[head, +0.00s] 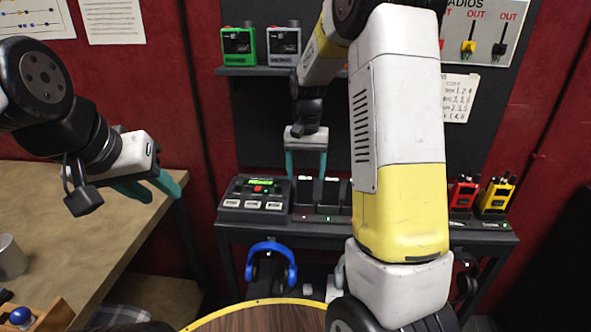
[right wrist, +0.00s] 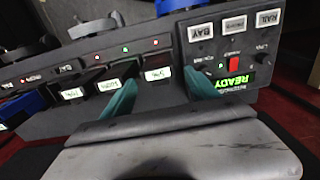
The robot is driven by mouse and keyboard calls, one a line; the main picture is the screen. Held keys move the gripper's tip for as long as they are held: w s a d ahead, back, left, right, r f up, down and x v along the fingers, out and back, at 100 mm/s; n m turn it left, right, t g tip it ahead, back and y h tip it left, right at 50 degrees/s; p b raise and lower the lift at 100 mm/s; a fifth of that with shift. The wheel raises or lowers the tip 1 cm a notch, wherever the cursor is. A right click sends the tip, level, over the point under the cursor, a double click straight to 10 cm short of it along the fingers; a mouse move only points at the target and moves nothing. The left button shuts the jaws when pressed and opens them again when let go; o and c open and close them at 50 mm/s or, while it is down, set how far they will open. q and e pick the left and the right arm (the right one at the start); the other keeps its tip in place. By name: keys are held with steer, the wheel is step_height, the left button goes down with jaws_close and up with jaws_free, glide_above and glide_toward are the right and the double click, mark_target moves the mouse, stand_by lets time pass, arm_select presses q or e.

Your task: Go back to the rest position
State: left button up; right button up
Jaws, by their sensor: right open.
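My right gripper (head: 306,176) hangs fingers-down in front of the dark panel, just right of the black control box (head: 254,198). Its teal fingers are apart with nothing between them. In the right wrist view the gripper (right wrist: 158,92) is also open and empty, with the fingers over the dock row beside the control box (right wrist: 238,60). That box has a red button (right wrist: 234,64), a green display reading READY and white labelled keys. My left gripper (head: 150,190) is at the left, above the table edge, its teal fingers apart and empty.
Green (head: 238,42) and grey (head: 284,44) devices stand on the upper shelf. Red (head: 462,193) and yellow (head: 496,195) radios stand in the dock at right. Blue headphones (head: 271,262) hang below. A wooden table (head: 70,215) holds a metal cup (head: 11,258) at left.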

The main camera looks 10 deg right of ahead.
step_height(320, 180, up, 6)
steer(key=shift+r, duration=0.1)
steer(key=s+a+r+n+t+y, duration=0.1)
steer(key=s+r+n+t, duration=0.1)
steer(key=s, duration=1)
steer(key=s+a+r+n+t+y, duration=0.1)
steer(key=s+r+t, duration=0.3)
steer(key=s, duration=0.8)
step_height(320, 180, up, 3)
steer(key=shift+f+n, duration=0.15)
steer(key=shift+n, duration=0.25)
steer(key=shift+s+a, duration=0.1)
steer(key=shift+c, duration=0.2)
